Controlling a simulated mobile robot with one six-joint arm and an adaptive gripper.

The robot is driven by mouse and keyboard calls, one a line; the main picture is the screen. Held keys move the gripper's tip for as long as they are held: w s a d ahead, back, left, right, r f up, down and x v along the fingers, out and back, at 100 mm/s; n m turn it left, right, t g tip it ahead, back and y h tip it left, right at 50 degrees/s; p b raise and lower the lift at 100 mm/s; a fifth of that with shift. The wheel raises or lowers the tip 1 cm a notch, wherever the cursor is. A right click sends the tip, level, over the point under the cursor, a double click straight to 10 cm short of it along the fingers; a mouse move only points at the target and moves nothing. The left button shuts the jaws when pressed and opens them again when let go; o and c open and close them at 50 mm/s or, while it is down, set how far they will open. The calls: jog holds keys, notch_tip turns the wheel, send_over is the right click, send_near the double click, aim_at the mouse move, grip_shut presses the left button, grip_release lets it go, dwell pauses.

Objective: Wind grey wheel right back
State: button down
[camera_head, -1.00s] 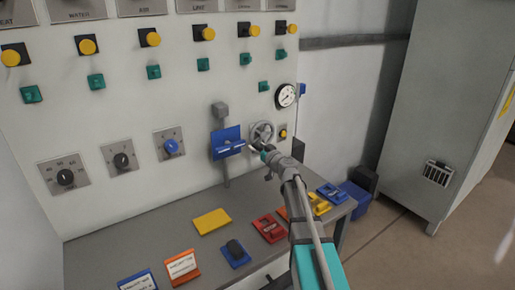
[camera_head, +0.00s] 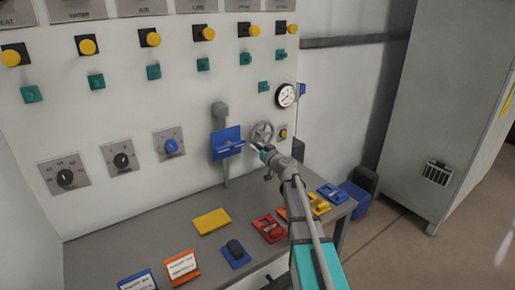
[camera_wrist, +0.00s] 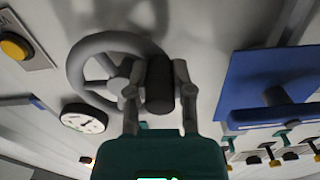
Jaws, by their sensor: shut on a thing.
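The grey wheel (camera_head: 263,131) is mounted on the white panel, below the round gauge. In the wrist view the wheel (camera_wrist: 88,64) fills the upper left, with its dark cylindrical handle (camera_wrist: 160,88) standing out from the rim. My gripper (camera_wrist: 158,85) has one finger on each side of that handle and is shut on it. In the head view my gripper (camera_head: 258,150) reaches the wheel's lower edge, and my arm hides part of the bench.
A blue holder (camera_head: 228,142) is fixed just left of the wheel. A gauge (camera_head: 286,96) sits above right, and a yellow button (camera_head: 283,133) right of the wheel. The bench (camera_head: 150,235) below carries several coloured blocks. A grey cabinet (camera_head: 440,110) stands at the right.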

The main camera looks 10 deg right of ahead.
aim_at(264, 123)
jog(key=shift+r, duration=0.1)
